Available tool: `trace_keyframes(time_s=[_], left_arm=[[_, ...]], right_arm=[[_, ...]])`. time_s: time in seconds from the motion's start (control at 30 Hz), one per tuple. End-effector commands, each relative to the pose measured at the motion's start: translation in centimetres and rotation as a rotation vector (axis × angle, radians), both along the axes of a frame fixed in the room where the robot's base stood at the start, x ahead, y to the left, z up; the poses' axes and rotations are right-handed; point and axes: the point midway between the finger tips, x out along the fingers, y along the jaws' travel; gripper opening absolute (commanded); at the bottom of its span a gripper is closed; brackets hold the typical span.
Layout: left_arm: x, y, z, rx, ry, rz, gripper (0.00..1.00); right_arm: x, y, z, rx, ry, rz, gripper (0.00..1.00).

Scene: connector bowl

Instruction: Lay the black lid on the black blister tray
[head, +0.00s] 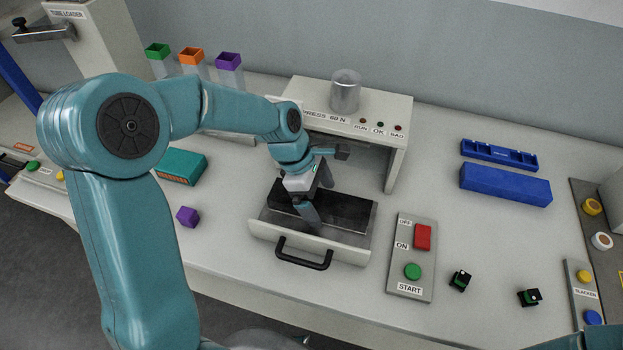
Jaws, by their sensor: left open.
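A long black slab (348,212) lies in the pulled-out drawer of the press. Its top looks flat and plain; I cannot tell whether it is the lid alone or the lid over the blister tray. No separate black tray or lid shows elsewhere. My left gripper (317,204) is open at the slab, pointing down over its middle-left part. One dark finger is on the near side of the slab; the other is partly hidden behind the gripper. I cannot tell whether the fingers touch the slab. My right gripper is out of view.
The drawer (330,244) has a black front handle (303,255). The press housing (362,112) rises behind it. A control panel (409,258) stands to the right, with small black connectors (460,280) beyond. Blue trays (505,186) lie at the back right. A purple cube (187,216) sits left.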

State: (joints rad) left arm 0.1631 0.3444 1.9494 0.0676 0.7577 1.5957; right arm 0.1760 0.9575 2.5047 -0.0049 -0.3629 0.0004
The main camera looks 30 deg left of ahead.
Motion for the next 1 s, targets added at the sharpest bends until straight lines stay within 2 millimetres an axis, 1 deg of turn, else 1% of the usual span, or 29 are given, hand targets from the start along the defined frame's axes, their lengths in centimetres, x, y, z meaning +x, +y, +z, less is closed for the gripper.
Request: trace_keyframes(time_s=[0.17,0.4,0.5,0.6,0.7,0.8,1.0], left_arm=[[-0.2,1.4,3.3,0.002,-0.007,0.004,1.0],[-0.8,3.8,9.3,0.0,-0.005,0.003,1.0],[-1.1,4.6,11.4,0.0,-0.004,0.003,1.0],[-1.3,5.2,12.9,0.001,-0.002,0.002,1.0],[-1.4,5.7,14.0,0.0,-0.001,0.002,1.0],[-1.5,5.9,14.5,0.0,0.0,0.001,1.0],[-1.5,5.9,14.6,0.0,0.0,0.001,1.0]], right_arm=[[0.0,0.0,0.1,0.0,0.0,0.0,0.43],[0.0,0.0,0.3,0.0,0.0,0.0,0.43],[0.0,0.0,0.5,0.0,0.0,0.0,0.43],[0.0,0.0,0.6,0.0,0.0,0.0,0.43],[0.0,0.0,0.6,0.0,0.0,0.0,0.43],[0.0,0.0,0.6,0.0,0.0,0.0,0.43],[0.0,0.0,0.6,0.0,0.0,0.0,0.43]])
